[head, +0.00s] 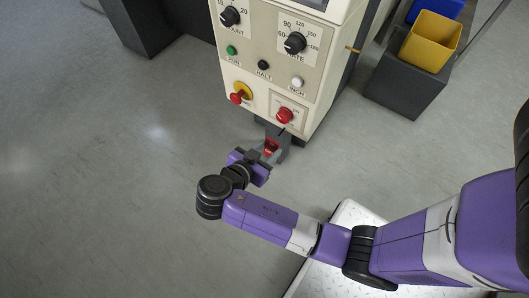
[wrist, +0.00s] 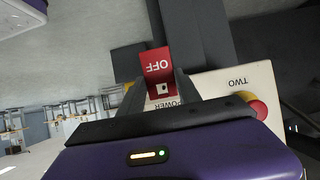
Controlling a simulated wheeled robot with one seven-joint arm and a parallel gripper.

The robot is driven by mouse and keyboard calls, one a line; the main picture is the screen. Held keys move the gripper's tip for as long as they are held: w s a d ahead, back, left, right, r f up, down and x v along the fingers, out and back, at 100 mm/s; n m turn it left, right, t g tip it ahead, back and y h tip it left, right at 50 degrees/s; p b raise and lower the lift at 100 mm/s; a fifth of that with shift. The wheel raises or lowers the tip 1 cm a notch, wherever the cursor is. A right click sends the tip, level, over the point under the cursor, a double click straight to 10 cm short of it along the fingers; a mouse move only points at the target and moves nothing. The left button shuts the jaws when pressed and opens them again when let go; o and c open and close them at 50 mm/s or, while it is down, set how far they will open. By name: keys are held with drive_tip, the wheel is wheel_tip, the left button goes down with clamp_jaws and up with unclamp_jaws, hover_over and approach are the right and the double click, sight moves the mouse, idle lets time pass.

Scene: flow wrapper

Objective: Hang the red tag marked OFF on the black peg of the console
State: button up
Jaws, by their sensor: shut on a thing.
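The red tag (wrist: 158,68) marked OFF is in my gripper (wrist: 162,92), with its lettering upside down in the wrist view. A small pale patch with a dark spot shows on the tag between the fingers. In the head view the tag (head: 271,146) is a small red shape at the tip of my gripper (head: 266,155), just below the console's (head: 313,122) lower front edge. A small dark mark (head: 281,131) under the red knob may be the black peg, but I cannot tell. In the wrist view the peg is not clear, and the fingers cover part of the panel.
The console front carries a red knob (head: 284,115), a red button on a yellow base (head: 239,94) and several dials. A yellow bin (head: 431,41) stands on a dark block at the right. The floor (head: 110,170) to the left is clear.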

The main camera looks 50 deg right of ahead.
drive_tip(key=shift+d+f, duration=0.15)
drive_tip(key=shift+d, duration=1.15)
drive_tip(key=shift+d+f, duration=0.15)
drive_tip(key=shift+d, duration=1.1)
drive_tip(key=o, duration=1.4)
drive_tip(key=p+v, duration=0.2)
drive_tip(key=v, duration=0.5)
drive_tip(key=shift+a+r, duration=0.2)
drive_tip(key=shift+a, duration=0.15)
